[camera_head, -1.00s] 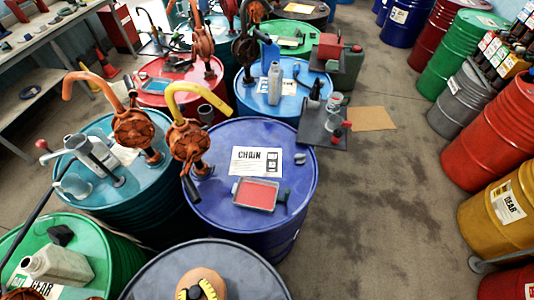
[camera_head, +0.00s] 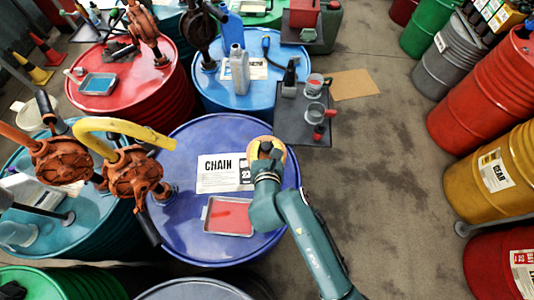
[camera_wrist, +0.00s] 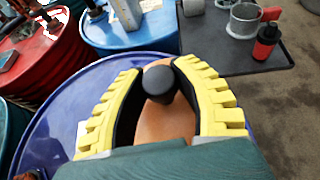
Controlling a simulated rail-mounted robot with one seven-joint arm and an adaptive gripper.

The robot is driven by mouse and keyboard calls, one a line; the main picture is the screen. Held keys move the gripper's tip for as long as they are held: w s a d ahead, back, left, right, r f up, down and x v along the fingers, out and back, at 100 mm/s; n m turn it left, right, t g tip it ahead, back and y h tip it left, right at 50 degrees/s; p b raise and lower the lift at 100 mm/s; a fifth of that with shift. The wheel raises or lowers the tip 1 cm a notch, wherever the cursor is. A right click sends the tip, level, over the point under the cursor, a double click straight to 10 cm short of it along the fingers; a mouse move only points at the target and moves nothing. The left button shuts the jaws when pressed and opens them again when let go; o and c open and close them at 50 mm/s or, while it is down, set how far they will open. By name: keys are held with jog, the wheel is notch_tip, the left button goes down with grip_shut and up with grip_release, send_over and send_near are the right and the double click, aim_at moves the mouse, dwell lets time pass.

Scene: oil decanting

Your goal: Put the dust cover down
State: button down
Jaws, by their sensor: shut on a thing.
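The dust cover is a round tan disc with a black knob. In the head view the dust cover (camera_head: 283,156) shows partly beneath my gripper (camera_head: 264,151), at the right rim of the blue CHAIN drum (camera_head: 180,235). In the wrist view the dust cover (camera_wrist: 163,125) lies between the yellow fingers of my gripper (camera_wrist: 168,84), which are shut on its black knob. Most of its underside and near edge are hidden. I cannot tell whether it touches the drum top or hangs above it.
A tray with red liquid (camera_head: 228,215) and a CHAIN label (camera_head: 222,173) lie on the drum left of my gripper. A hand pump with a yellow spout (camera_head: 130,170) stands at its left. A dark stand with cups (camera_head: 296,125) is behind.

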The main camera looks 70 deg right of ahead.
jog(key=shift+m+g+h, duration=0.3)
jog(key=shift+m+g, duration=0.1)
jog(key=shift+g, duration=0.1)
jog(key=s+d, duration=0.1)
jog(key=d, duration=0.1)
jog(key=s+d, duration=0.1)
jog(key=d, duration=0.1)
jog(key=shift+s, duration=0.3)
notch_tip(320, 180, down, 10)
jog(key=b, duration=0.2)
jog(key=shift+b, duration=0.35)
jog(key=shift+f, duration=0.55)
jog(key=c, duration=0.8)
grip_release()
jog(key=shift+r, duration=0.3)
jog(key=p+v, duration=0.1)
jog(key=v, duration=1.1)
jog(key=shift+r, duration=0.3)
